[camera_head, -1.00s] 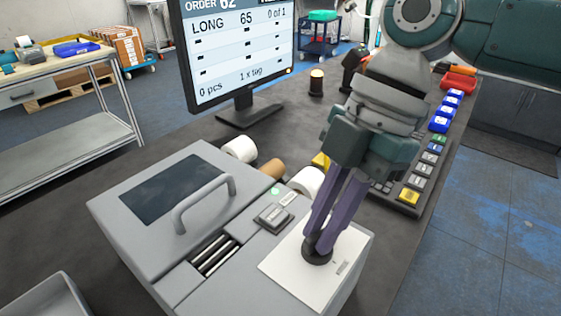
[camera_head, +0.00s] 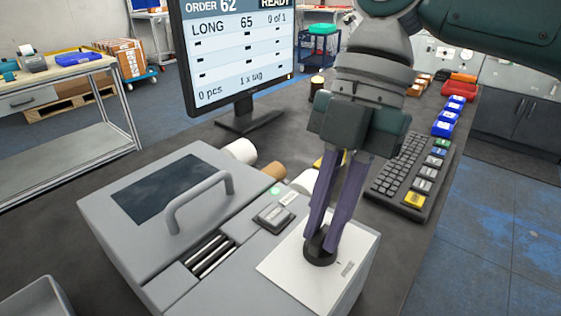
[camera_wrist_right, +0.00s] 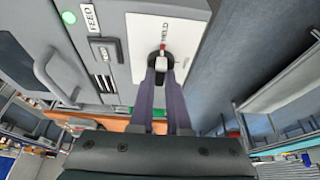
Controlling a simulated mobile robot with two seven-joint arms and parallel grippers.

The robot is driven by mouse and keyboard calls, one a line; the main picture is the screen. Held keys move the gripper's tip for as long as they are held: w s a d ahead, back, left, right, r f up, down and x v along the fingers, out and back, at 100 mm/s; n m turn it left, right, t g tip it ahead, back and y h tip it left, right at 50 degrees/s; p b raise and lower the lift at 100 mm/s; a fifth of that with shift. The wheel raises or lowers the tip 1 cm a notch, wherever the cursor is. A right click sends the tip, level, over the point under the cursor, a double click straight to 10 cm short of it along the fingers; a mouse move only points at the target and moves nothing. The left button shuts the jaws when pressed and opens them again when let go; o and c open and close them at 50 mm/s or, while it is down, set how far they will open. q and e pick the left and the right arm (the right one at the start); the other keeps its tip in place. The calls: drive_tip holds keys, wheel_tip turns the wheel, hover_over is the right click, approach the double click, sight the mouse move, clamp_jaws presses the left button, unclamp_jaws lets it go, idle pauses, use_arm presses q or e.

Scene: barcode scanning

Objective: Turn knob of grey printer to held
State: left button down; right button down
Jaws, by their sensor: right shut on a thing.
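The grey printer (camera_head: 150,235) stands on the dark table, with a white panel (camera_head: 285,270) on its right part. A dark round knob (camera_head: 320,257) sits on that panel. My right gripper (camera_head: 322,238) points down at the knob, its purple fingers shut on it. In the right wrist view, the fingers (camera_wrist_right: 160,75) close on the knob's pale grip (camera_wrist_right: 161,63). The dark knob base (camera_wrist_right: 153,58) shows around it. The pale grip points up in that view, toward a red mark and the HELD label (camera_wrist_right: 164,33). My left gripper is not in view.
On the printer are a handle (camera_head: 200,200) and a FEED button (camera_head: 273,215). A monitor (camera_head: 235,55) showing order 62 and READY stands behind. A keyboard (camera_head: 408,175) and several blue items lie to the right. Paper rolls (camera_head: 240,150) lie behind the printer.

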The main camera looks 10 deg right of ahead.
drive_tip(key=c, duration=0.9)
unclamp_jaws()
drive_tip(key=b+v, duration=0.1)
drive_tip(key=v, duration=0.9)
drive_tip(key=shift+a, duration=0.1)
